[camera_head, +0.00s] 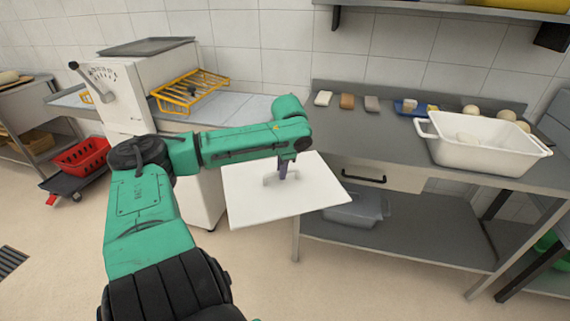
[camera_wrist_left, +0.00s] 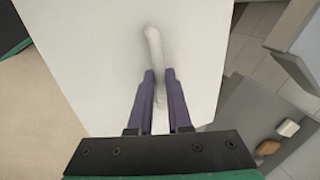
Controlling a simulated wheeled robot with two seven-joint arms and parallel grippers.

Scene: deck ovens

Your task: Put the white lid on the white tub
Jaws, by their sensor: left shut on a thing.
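The white lid (camera_head: 318,193) is a flat rectangular plate with a raised handle. It is in the air in front of the counter, left of the tub and apart from it. My left gripper (camera_head: 283,178) is shut on the lid's handle from above. In the left wrist view the purple fingers of my left gripper (camera_wrist_left: 160,75) close on the handle, and the lid (camera_wrist_left: 85,60) fills the middle. The white tub (camera_head: 475,158) stands open on the right of the steel counter, with dough inside. My right gripper is not in view.
The steel counter (camera_head: 372,136) has several small blocks, a blue tray (camera_head: 408,107) and dough balls along its back. A clear container (camera_head: 355,210) is on the lower shelf. A dough machine (camera_head: 135,85) with a yellow rack (camera_head: 190,92) stands at the left.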

